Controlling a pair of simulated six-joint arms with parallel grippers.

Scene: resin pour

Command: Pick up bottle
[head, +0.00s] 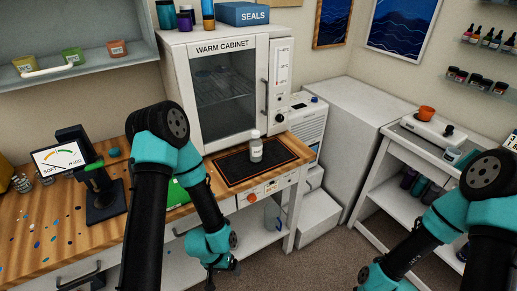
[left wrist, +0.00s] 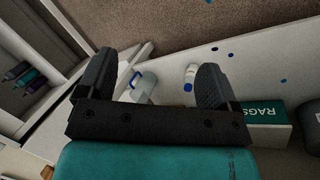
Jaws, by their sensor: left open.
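A small pale bottle (head: 256,150) with a white cap stands upright on the black warming mat (head: 233,172) in front of the warm cabinet. My left gripper (head: 224,264) hangs low in front of the table, below and apart from this bottle. In the left wrist view my left gripper (left wrist: 152,85) is open with nothing between its fingers. That view shows a white bottle with blue ends (left wrist: 190,76) and a clear jug (left wrist: 146,84) beyond the fingers, low down. My right arm enters at the lower right; its gripper is out of the picture.
The warm cabinet (head: 226,85) stands behind the mat. A white trolley (head: 400,190) stands at right. A rags box (left wrist: 262,115) shows in the left wrist view. Bare floor lies between table and trolley.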

